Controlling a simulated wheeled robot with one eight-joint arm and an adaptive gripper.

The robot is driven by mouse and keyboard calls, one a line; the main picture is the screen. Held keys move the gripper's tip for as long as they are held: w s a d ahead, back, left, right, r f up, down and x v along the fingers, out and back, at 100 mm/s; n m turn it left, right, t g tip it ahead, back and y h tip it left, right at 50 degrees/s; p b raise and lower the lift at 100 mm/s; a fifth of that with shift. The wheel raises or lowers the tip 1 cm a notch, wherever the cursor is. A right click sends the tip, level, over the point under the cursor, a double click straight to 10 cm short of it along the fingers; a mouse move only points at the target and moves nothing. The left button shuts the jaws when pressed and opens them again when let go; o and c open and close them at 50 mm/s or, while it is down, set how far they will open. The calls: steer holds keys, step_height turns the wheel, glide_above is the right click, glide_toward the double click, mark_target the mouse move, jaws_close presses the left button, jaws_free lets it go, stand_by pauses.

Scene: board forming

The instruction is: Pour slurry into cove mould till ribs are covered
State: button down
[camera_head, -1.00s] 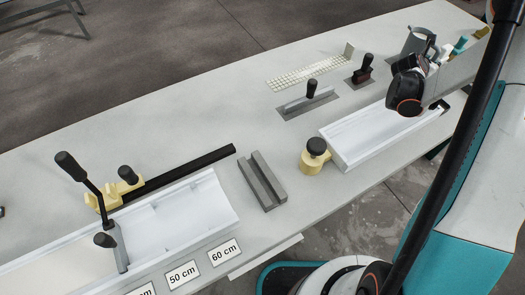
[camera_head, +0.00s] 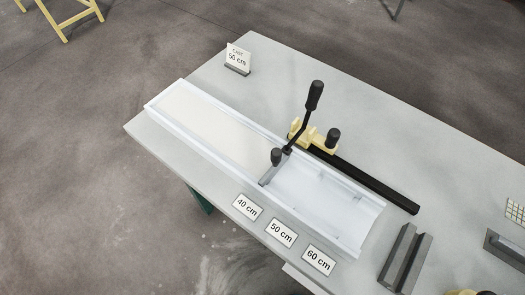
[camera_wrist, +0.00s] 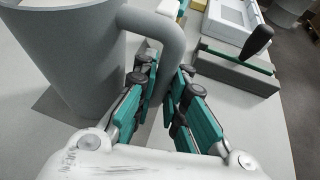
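In the head view the cove mould (camera_head: 152,112) is a long white trough lying diagonally on the table. A grey divider with a black knob (camera_head: 277,157) crosses it. The part left of the divider has a smooth cream floor; the part to its right is white with small raised marks. I cannot tell whether any slurry is in it. In the wrist view a large grey jug (camera_wrist: 70,60) stands close on the left, its inside hidden. My gripper (camera_wrist: 164,75) has its fingers on both sides of the jug's handle (camera_wrist: 160,28) and looks shut on it. My gripper is outside the head view.
Cards reading 40 cm (camera_head: 247,207), 50 cm (camera_head: 281,233) and 60 cm (camera_head: 318,260) lie along the mould's front. A card (camera_head: 237,58) reads "CAST 50 cm". A black rail with a yellow clamp (camera_head: 300,133) and upright lever (camera_head: 313,97) is behind. A grooved grey block (camera_head: 405,258) lies right.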

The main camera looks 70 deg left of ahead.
steer(key=shift+r, duration=0.15)
steer(key=shift+r+p, duration=1.35)
steer(key=shift+r, duration=1.05)
steer(key=shift+r, duration=0.25)
step_height(320, 180, up, 7)
steer(key=p, duration=0.3)
steer(key=shift+f+p, duration=0.1)
steer(key=shift+p, duration=0.2)
steer(key=s+a+n+t+y+b, duration=0.1)
steer(key=s+a, duration=0.3)
steer(key=a, duration=0.8)
steer(key=s+a+n+t+y+b, duration=0.1)
steer(key=s+a+n+y, duration=0.2)
steer(key=a, duration=0.9)
steer(key=s+a+n+t+y+b, duration=0.1)
steer(key=s+a, duration=0.4)
steer(key=a, duration=0.7)
steer(key=shift+a+n+t+y+b, duration=0.15)
steer(key=shift+n+t+y+b, duration=0.2)
steer(key=shift+n+y, duration=0.2)
steer(key=shift+s+r, duration=0.1)
steer(key=shift+r, duration=0.15)
